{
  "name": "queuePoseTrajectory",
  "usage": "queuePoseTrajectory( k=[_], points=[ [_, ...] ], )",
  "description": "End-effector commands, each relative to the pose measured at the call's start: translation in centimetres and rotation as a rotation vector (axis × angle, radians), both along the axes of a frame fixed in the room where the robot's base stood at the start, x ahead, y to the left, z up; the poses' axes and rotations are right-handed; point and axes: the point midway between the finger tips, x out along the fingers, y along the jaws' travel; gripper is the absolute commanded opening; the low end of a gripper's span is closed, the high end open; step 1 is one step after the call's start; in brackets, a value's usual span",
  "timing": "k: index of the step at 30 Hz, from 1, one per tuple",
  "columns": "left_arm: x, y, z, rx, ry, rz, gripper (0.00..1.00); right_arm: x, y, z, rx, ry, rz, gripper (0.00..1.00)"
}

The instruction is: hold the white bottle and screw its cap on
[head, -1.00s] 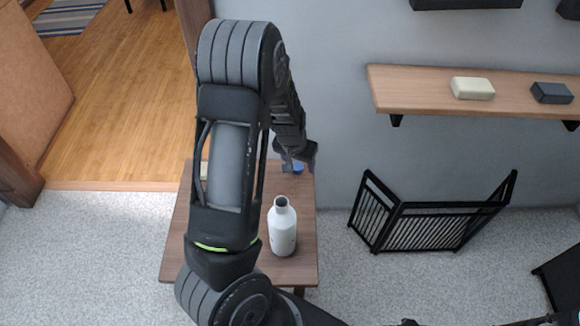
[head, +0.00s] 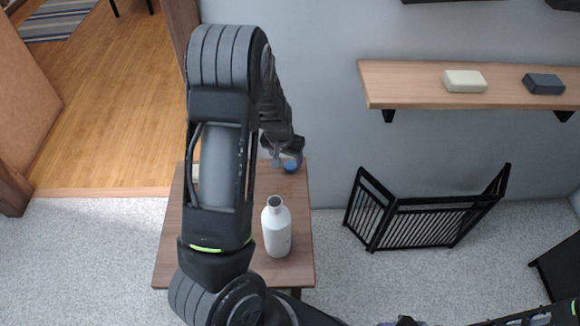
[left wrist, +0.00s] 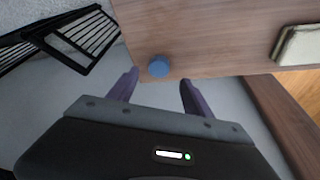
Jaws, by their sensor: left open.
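The white bottle (head: 277,232) stands upright on the small wooden table, its mouth open at the top. The blue cap (head: 291,167) lies on the table near its far edge, behind the bottle. In the left wrist view the cap (left wrist: 158,66) lies just ahead of the fingertips, near the table edge. My left gripper (head: 283,160) is open and empty, over the far edge of the table beside the cap. In the left wrist view its two purple fingers (left wrist: 158,84) are spread apart. A dark part of my right arm shows at the bottom right; its fingers cannot be made out clearly.
The wooden table (head: 300,265) stands near the wall. A pale block (left wrist: 299,44) lies on it, mostly hidden by my left arm in the head view. A wall shelf (head: 420,90) holds two blocks. A black folding gate (head: 420,220) stands to the right.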

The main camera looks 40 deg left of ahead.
Motion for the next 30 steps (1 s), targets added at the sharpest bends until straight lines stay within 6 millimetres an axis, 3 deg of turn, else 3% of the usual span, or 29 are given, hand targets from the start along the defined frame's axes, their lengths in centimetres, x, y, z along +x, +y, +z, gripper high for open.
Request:
queuePoseTrajectory(
  k=[14,30],
  points=[
    [1.4,0.3,-4.8,0.001,0.0,0.0,0.59,0.0,0.0,-1.3,0.0,0.0,0.0,0.36],
    [1.6,0.3,-4.9,0.0,0.0,0.0,0.59,0.0,0.0,-1.2,0.0,0.0,0.0,0.36]
  ],
)
